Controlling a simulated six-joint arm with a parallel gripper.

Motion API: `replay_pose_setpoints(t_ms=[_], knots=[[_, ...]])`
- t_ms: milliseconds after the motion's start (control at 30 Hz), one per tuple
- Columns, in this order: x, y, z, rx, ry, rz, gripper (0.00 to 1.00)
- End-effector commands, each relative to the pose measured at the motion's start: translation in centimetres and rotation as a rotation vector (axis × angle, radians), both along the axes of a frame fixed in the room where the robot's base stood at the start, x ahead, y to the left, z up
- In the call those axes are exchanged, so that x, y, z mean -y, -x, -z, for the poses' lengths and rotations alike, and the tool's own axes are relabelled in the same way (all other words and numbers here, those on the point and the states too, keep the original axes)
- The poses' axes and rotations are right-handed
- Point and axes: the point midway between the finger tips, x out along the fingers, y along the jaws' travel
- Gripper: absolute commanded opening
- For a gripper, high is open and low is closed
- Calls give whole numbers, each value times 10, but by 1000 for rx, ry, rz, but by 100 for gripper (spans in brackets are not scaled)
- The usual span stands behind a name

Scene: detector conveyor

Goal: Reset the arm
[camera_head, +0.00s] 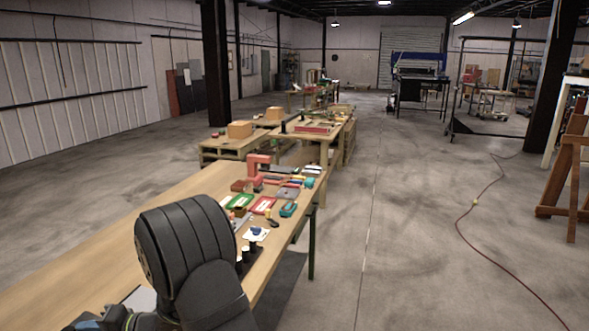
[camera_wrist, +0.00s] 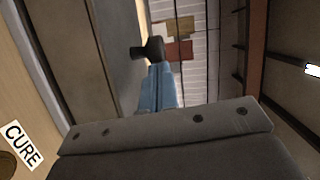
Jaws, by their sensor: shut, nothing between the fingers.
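My gripper (camera_wrist: 150,48) shows in the wrist view as a blue body with a dark tip, beyond a grey bracket with screws. It is shut, with nothing held at the tip. In the head view my dark grey arm rises over the near part of a long wooden table (camera_head: 175,192). The gripper's fingertips cannot be made out there.
The table's far end holds a red clamp-like object (camera_head: 259,163), a green tray (camera_head: 240,201), a red tray (camera_head: 262,205) and small items. Open floor (camera_head: 400,240) lies right of the table, crossed by a cable (camera_head: 497,278).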

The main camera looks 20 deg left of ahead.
Motion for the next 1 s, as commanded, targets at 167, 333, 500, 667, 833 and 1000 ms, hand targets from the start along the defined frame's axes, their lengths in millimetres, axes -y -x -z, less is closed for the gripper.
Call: replay_pose_setpoints(t_ms=[167, 333, 500, 667, 833, 1000], knots=[[0, 0, 0, 0, 0, 0, 0], [5, -4, -2, 0, -1, 3, 0], [16, -27, -5, 1, -3, 8, 0], [45, -42, -8, -1, -1, 8, 0], [76, -52, -11, -1, -1, 8, 0], [105, -61, -13, -1, -1, 7, 0]])
